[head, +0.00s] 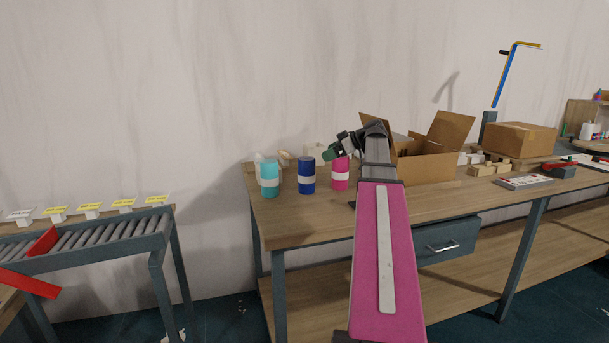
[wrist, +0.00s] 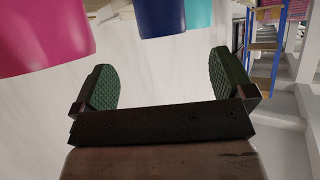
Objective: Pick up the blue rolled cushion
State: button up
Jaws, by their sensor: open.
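The blue rolled cushion (head: 307,188) stands upright on the wooden workbench, with a pale band around its middle. It stands between a teal roll (head: 269,188) on the left and a pink roll (head: 340,183) on the right. My gripper (head: 335,152) is above the bench near the top of the pink roll, to the right of the blue one. In the wrist view my gripper (wrist: 160,78) is open and empty, its green pads wide apart. The blue cushion (wrist: 172,18) shows at the top edge there, partly cut off, beyond the fingertips.
The pink roll fills the upper left of the wrist view (wrist: 45,35). An open cardboard box (head: 428,168) stands just right of my arm. White and beige items (head: 286,159) lie behind the rolls. A roller conveyor (head: 95,240) stands at the left, apart from the bench.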

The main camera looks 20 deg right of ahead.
aim_at(307, 162)
jog(key=x, duration=1)
jog(key=shift+w+a+f, duration=0.1)
jog(key=shift+a+f, duration=0.05)
jog(key=shift+a, duration=0.15)
jog(key=c, duration=1.6)
